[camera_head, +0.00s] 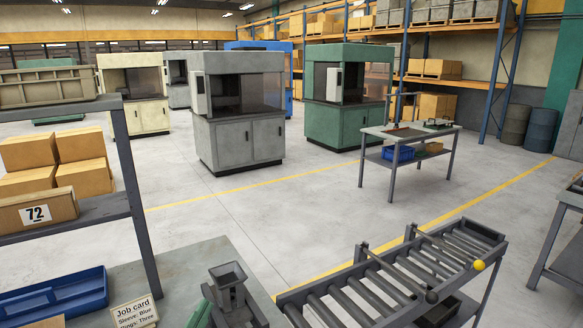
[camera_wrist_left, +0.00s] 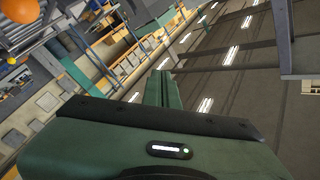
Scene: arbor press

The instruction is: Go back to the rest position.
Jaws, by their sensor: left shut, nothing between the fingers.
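My left gripper (camera_wrist_left: 163,78) shows in the left wrist view, green, with its fingers together and nothing between them. It points up toward the ceiling lights, clear of any object. In the head view a small green piece (camera_head: 198,315) shows at the bottom edge; I cannot tell whether it is part of that gripper. My right gripper is in neither view.
A grey device (camera_head: 228,290) with a square open top stands on the near bench, beside a job card (camera_head: 134,312) and a blue tray (camera_head: 85,290). A roller conveyor (camera_head: 318,309) stands front right. The floor beyond is clear up to the machines.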

